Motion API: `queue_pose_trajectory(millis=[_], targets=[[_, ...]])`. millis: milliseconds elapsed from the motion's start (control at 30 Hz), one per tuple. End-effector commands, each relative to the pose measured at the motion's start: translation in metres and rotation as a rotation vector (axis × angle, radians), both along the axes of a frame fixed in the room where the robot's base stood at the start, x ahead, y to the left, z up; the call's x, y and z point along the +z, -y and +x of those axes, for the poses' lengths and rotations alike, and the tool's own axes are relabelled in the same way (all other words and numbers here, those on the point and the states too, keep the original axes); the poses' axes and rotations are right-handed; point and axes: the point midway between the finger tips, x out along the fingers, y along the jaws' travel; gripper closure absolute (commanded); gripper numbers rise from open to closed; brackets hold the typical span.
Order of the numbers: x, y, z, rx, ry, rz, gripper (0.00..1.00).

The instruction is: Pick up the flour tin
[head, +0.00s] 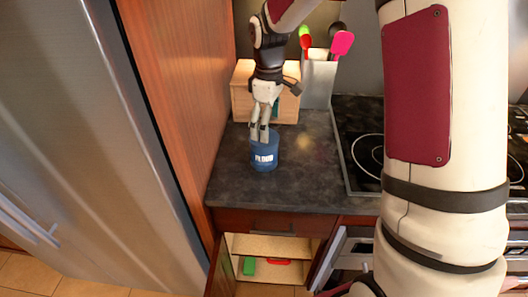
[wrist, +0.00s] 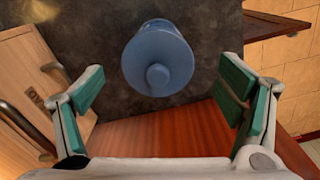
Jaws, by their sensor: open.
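The flour tin (head: 264,155) is a blue round tin with a white label reading FLOUR. It stands upright on the dark countertop near the wooden side panel. In the wrist view the tin (wrist: 158,60) shows from above, with a round knob on its lid. My gripper (head: 262,138) points down just over the tin in the head view and hides part of its top. In the wrist view my gripper (wrist: 158,100) is open, with its green-padded fingers on either side and the tin ahead, between their lines. No finger is seen touching the tin.
A wooden box (head: 243,92) and a utensil holder (head: 319,82) with red, green and pink utensils stand behind. A cooktop (head: 365,150) is to the right. The wooden panel (head: 190,100) closes off the left.

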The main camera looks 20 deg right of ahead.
Motion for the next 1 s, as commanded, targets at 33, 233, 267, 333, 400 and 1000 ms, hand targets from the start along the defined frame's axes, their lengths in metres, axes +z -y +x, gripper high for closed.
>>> queue_pose_trajectory(millis=[33, 233, 267, 333, 400, 1000], targets=[[-0.010, 0.000, -0.001, 0.001, -0.004, 0.001, 0.13], [-0.039, -0.001, 0.000, 0.000, -0.002, 0.001, 0.13], [-0.042, 0.000, 0.000, -0.001, -0.001, 0.001, 0.13], [-0.046, 0.000, 0.000, -0.001, 0.000, 0.000, 0.13], [-0.049, -0.001, 0.001, -0.001, 0.000, 0.000, 0.13], [-0.100, -0.007, 0.010, -0.002, 0.002, -0.001, 0.13]])
